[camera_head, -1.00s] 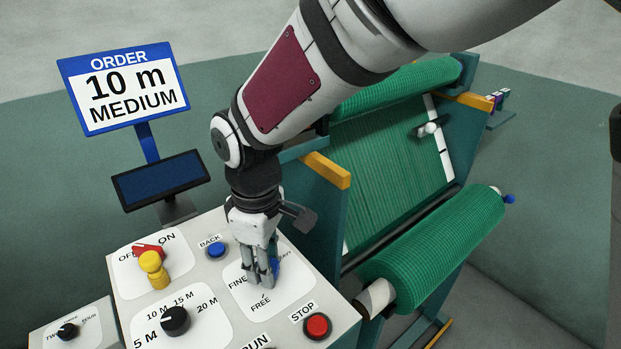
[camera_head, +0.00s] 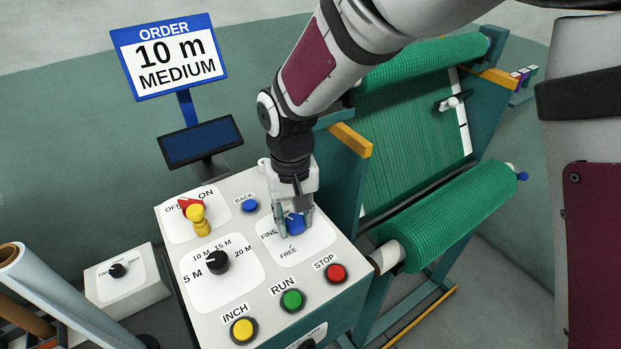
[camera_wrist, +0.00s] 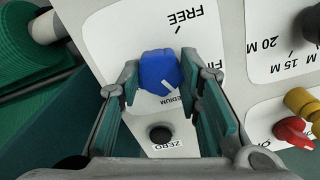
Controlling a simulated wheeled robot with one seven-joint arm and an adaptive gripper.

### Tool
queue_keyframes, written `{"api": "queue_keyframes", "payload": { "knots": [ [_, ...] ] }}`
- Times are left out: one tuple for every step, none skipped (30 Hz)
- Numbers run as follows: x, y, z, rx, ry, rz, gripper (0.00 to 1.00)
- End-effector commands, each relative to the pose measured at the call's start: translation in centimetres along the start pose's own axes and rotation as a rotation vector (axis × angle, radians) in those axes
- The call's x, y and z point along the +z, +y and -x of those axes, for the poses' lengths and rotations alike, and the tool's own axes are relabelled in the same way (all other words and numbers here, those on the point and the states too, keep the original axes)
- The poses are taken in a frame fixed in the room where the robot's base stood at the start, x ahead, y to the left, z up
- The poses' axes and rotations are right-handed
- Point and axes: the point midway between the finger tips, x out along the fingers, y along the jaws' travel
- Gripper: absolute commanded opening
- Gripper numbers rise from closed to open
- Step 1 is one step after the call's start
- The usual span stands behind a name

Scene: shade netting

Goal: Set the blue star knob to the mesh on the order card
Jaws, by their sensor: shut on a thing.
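The order card (camera_head: 168,56) reads 10 m MEDIUM. The blue star knob (camera_head: 295,223) is on the white panel, with FINE to its left and FREE below it in the head view. My gripper (camera_head: 294,218) comes down from above and is shut on the knob, one finger on each side. In the wrist view the knob (camera_wrist: 158,70) sits between my fingers (camera_wrist: 160,88). Its white pointer line slants down and right, towards the MEDIUM label, which is partly covered. I cannot tell whether it lines up exactly.
Near the knob are a blue BACK button (camera_head: 250,206), a black length dial (camera_head: 217,262) and a red STOP button (camera_head: 336,273). A yellow-and-red switch (camera_head: 198,218) stands at the left. A black ZERO button (camera_wrist: 160,134) shows in the wrist view. The green net roll (camera_head: 450,215) is to the right.

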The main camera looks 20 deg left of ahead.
Motion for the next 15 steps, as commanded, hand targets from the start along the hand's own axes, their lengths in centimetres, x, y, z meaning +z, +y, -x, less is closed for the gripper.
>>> {"api": "queue_keyframes", "payload": {
  "knots": [
    [0.20,-0.12,0.25,0.000,0.000,-0.044,0.04],
    [0.20,-0.11,0.24,0.001,0.000,-0.071,0.04],
    [0.21,-0.11,0.22,0.001,-0.001,-0.106,0.04],
    [0.20,-0.11,0.23,0.001,-0.001,-0.131,0.04],
    [0.19,-0.12,0.25,0.001,0.000,-0.156,0.04],
    [0.18,-0.10,0.25,0.001,0.000,-0.187,0.04],
    [0.17,-0.08,0.23,0.001,0.000,-0.212,0.04],
    [0.17,-0.07,0.21,0.001,0.000,-0.234,0.04],
    [0.18,-0.09,0.20,0.001,0.000,-0.262,0.04],
    [0.17,-0.10,0.20,0.000,0.000,-0.282,0.04],
    [0.16,-0.09,0.20,0.000,0.000,-0.300,0.04],
    [0.14,-0.07,0.19,0.000,0.000,-0.323,0.04],
    [0.13,-0.05,0.18,0.001,0.001,-0.339,0.04],
    [0.11,-0.05,0.16,0.001,0.001,-0.354,0.04],
    [0.10,-0.05,0.15,0.001,0.001,-0.373,0.04]
  ]
}}
